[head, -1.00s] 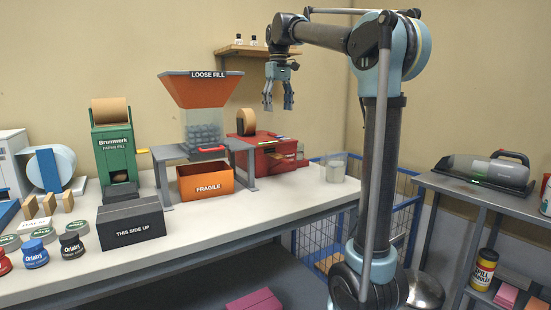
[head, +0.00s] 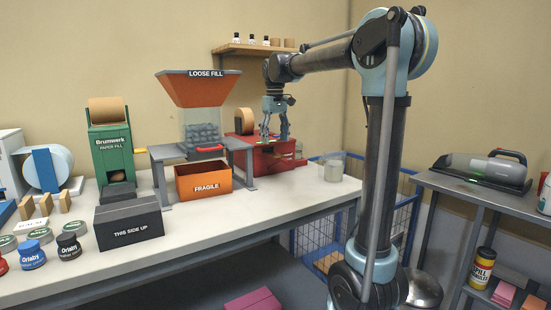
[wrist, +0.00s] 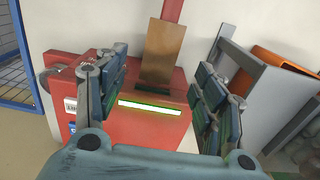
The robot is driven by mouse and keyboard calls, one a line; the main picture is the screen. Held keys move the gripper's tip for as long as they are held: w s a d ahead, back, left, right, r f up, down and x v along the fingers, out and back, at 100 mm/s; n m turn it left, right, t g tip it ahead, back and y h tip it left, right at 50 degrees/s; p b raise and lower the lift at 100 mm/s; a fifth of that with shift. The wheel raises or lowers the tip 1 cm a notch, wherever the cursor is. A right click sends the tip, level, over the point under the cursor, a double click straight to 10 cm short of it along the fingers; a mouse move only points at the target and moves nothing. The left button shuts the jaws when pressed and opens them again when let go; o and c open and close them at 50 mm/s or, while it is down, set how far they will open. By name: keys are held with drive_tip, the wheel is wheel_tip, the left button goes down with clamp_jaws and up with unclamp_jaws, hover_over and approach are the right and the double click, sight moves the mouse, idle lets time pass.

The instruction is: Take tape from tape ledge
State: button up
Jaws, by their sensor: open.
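A red tape machine (head: 272,160) stands at the right end of the bench, with a brown tape roll (head: 244,121) on its left rear. In the wrist view, the roll (wrist: 163,52) shows as a brown upright band, with a bright white-green strip (wrist: 150,107) across the red body (wrist: 140,135) below it. I cannot tell a separate cut piece of tape on the ledge. My gripper (head: 274,137) points down over the machine. Its two fingers are open, one on each side of the roll and strip in the wrist view, with nothing between them that I can see held.
The loose-fill hopper (head: 206,88) on its grey stand (head: 160,152) is left of my gripper, over an orange FRAGILE box (head: 196,187). A wall shelf (head: 255,48) with small bottles is above.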

sight(275, 154)
wheel_tip(275, 154, down, 5)
drive_tip(key=shift+r, duration=0.1)
idle(0.3)
drive_tip(key=c, duration=0.8)
